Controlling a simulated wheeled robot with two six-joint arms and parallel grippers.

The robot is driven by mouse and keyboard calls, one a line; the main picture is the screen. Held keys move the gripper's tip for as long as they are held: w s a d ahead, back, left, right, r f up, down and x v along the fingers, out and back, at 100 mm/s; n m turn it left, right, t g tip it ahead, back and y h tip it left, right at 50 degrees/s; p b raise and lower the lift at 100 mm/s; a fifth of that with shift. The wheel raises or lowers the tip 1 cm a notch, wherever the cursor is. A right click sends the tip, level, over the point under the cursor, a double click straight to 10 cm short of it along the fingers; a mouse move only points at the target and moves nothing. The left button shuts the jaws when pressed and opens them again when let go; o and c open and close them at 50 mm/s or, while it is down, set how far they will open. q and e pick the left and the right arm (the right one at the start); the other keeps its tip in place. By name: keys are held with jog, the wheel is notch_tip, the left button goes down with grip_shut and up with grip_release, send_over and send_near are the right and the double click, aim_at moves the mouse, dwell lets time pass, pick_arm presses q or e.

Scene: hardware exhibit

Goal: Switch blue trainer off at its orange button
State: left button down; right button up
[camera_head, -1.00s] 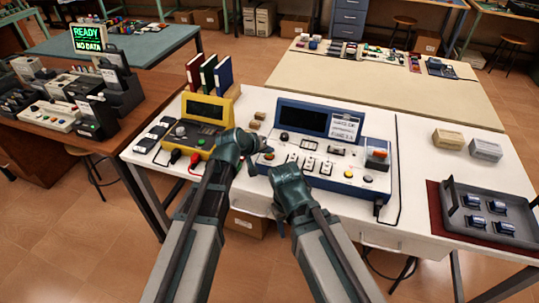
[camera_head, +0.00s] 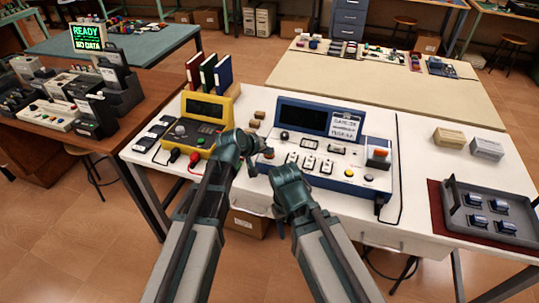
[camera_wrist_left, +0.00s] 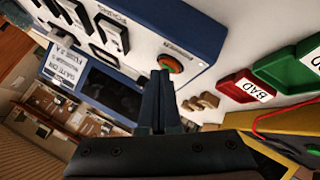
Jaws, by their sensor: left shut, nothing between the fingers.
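The blue trainer (camera_head: 312,122) stands on the white bench, with a dark screen, a paper label and several switches and knobs on its pale panel. In the head view the left gripper (camera_head: 256,148) is over the trainer's left front corner. My right gripper (camera_head: 279,172) is by the trainer's front edge, its fingers hidden.
A yellow device (camera_head: 207,124) with red and black leads stands left of the trainer. A grey tray (camera_head: 483,236) with several blue parts lies at the right, near two small boxes (camera_head: 449,138).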

aim_at(268, 157)
pick_arm(q)
jog(key=shift+r, duration=0.1)
dwell(0.5)
jog(key=shift+r+p, duration=0.4)
jog(key=shift+p, duration=0.05)
notch_tip(268, 157, up, 6)
jog(key=p, duration=0.6)
jog(key=shift+s, duration=0.1)
